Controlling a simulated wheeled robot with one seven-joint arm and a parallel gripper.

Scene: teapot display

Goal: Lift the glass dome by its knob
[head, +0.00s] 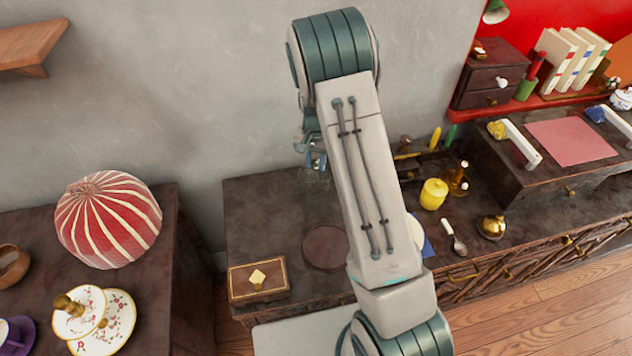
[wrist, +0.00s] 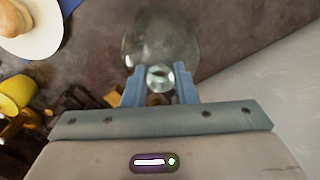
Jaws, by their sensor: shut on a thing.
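The clear glass dome (wrist: 160,42) shows in the wrist view just past my fingertips, with its round glass knob (wrist: 160,77) between them. My gripper (wrist: 159,85) is shut on this knob, with one blue finger on each side. In the head view my gripper (head: 316,158) is partly hidden behind my arm. The dome (head: 314,178) shows faintly beneath it, over the back of the dark cabinet top. I cannot tell whether its rim touches the surface.
A dark round mat (head: 325,247) and a wooden box (head: 257,279) lie on the cabinet top (head: 262,215) in front. To the right stand a yellow jar (head: 433,194), a spoon (head: 455,240) and a brass bell (head: 491,227). The grey wall (head: 190,90) is close behind.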

